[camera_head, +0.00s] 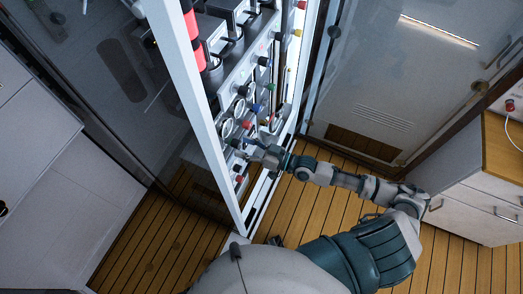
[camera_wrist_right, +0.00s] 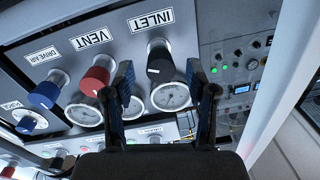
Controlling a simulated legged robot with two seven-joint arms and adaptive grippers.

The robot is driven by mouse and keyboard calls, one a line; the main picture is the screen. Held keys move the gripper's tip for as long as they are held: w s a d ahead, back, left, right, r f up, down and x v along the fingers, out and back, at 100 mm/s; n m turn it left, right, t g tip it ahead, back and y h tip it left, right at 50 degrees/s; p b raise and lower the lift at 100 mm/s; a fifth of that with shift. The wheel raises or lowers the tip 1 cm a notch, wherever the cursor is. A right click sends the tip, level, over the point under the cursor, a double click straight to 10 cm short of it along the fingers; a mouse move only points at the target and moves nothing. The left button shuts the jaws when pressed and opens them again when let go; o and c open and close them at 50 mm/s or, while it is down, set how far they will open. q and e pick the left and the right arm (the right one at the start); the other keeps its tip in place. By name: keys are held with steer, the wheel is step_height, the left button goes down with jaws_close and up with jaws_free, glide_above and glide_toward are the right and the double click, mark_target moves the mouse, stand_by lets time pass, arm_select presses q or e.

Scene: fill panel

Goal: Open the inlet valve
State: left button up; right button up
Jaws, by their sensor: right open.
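The inlet valve is a black knob (camera_wrist_right: 160,62) under the INLET label (camera_wrist_right: 150,20) in the right wrist view. My right gripper (camera_wrist_right: 161,78) is open, with one finger to each side of the knob in that view. The knob shows between the fingertips; I cannot tell whether they touch it. In the head view my right gripper (camera_head: 254,146) is at the lower part of the fill panel (camera_head: 236,78). I cannot single out the inlet knob there. My left gripper is not in view.
A red VENT knob (camera_wrist_right: 95,80) and a blue DRIVE AIR knob (camera_wrist_right: 44,95) sit left of the inlet knob. Gauges (camera_wrist_right: 170,96) lie close by. A white cabinet frame post (camera_head: 191,100) stands left of the panel. Wooden floor (camera_head: 320,215) is open to the right.

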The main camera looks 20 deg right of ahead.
steer(key=v, duration=1)
steer(key=shift+s, duration=0.2)
steer(key=shift+d, duration=0.15)
